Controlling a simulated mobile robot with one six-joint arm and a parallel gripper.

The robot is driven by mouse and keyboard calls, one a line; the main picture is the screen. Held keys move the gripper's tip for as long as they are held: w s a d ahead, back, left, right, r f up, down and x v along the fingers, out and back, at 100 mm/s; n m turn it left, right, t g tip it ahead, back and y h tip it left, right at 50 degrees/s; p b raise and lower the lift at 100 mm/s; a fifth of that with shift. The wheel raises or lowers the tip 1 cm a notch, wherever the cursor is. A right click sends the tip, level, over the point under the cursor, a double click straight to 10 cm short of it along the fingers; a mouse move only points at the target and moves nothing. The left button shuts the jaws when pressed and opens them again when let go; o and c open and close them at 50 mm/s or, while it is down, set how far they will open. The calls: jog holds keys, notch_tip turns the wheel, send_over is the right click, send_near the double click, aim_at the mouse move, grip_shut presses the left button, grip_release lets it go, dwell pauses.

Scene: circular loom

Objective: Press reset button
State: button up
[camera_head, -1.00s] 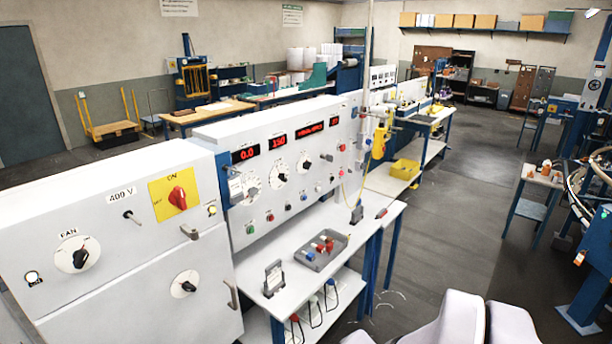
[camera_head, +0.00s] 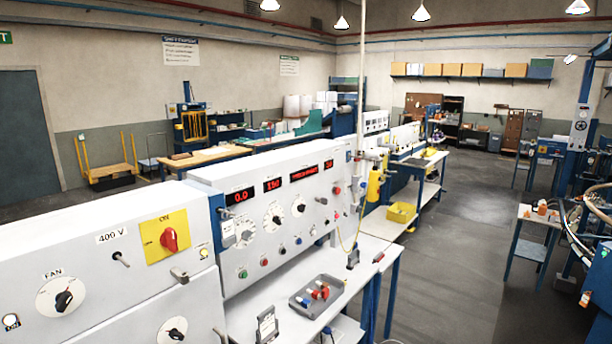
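A long white control panel (camera_head: 235,181) stands at the left and middle. A red rotary switch (camera_head: 169,239) on a yellow plate is on the nearer cabinet. My gripper is not in view.
A white bench (camera_head: 265,303) below the panel holds a grey tray (camera_head: 303,303) with coloured plugs. A yellow bin (camera_head: 401,212) is on a farther bench. The grey floor (camera_head: 450,260) is clear in the middle. Blue machinery (camera_head: 585,215) and a small table (camera_head: 531,247) stand at the right.

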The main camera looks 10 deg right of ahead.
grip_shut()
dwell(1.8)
